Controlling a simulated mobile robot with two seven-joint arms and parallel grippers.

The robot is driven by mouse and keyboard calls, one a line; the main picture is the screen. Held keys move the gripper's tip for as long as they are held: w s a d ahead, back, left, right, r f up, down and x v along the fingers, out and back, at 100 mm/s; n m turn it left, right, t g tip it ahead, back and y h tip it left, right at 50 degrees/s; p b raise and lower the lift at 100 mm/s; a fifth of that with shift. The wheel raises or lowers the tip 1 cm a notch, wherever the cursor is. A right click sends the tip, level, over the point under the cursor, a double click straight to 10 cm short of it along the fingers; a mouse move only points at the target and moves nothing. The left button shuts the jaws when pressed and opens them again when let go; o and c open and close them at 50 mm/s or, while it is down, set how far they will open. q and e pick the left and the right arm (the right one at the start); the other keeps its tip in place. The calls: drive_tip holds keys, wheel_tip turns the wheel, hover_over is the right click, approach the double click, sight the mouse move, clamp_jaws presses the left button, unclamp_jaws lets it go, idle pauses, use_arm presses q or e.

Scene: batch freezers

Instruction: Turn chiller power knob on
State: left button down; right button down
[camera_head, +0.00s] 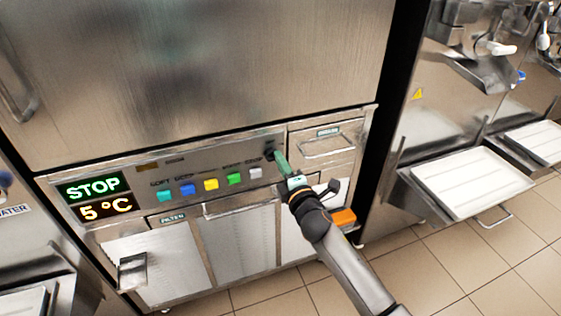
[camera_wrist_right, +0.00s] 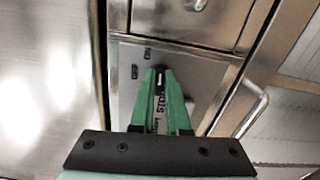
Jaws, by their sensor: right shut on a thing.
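The chiller's control panel (camera_head: 130,172) runs across the front under the big steel door. Its display (camera_head: 93,198) reads STOP in green and 5 °C in orange. The dark power knob (camera_head: 269,150) sits at the panel's right end, partly hidden by my right gripper (camera_head: 278,157). In the right wrist view, the green fingers of this gripper (camera_wrist_right: 161,74) reach the panel and are closed around the small knob, which is mostly hidden between their tips. The knob's exact angle cannot be told. My left gripper is out of view.
Several coloured buttons (camera_head: 211,184) line the panel left of the knob. A small drawer (camera_head: 325,142) with a handle lies just right of it. A filter door (camera_head: 155,262) is below. Machines with white trays (camera_head: 466,181) stand at the right; tiled floor (camera_head: 440,262) is open in front.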

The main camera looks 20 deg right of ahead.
drive_tip(key=shift+m, duration=0.6)
drive_tip(key=c, duration=0.9)
unclamp_jaws()
drive_tip(key=shift+s, duration=0.1)
drive_tip(key=s+p, duration=0.1)
drive_tip(key=s, duration=1.1)
drive_tip(key=shift+s+d, duration=0.15)
drive_tip(key=shift+d, duration=0.05)
